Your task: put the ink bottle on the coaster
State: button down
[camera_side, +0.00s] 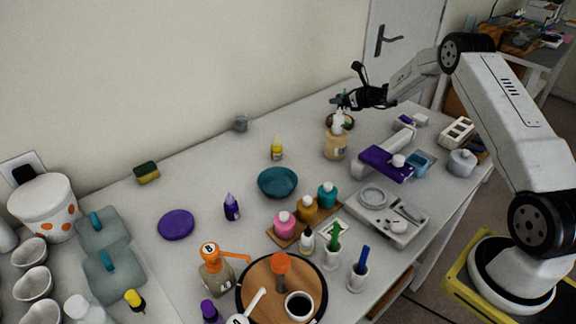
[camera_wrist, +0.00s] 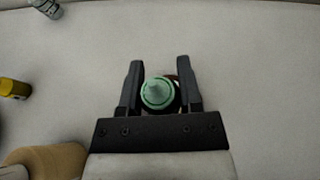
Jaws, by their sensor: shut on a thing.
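In the wrist view the cap is seen from above between the two fingers (camera_wrist: 158,80).
A yellow bottle (camera_side: 277,150) and a small grey jar (camera_side: 241,123) stand to the left. A purple device (camera_side: 386,163) lies to the right. The table behind and left of my gripper is clear.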

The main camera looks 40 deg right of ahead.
jog(key=shift+w+f, duration=0.15)
jog(key=shift+f, duration=0.1)
jog(key=shift+d+f, duration=0.1)
jog(key=shift+f, duration=1.4)
jog(key=shift+f, duration=0.1)
jog(key=shift+c, duration=1.4)
grip_release()
jog(key=shift+s+d+r, duration=0.1)
jog(key=shift+s+r, duration=0.25)
jog(key=shift+s, duration=0.15)
jog(key=v, duration=1.1)
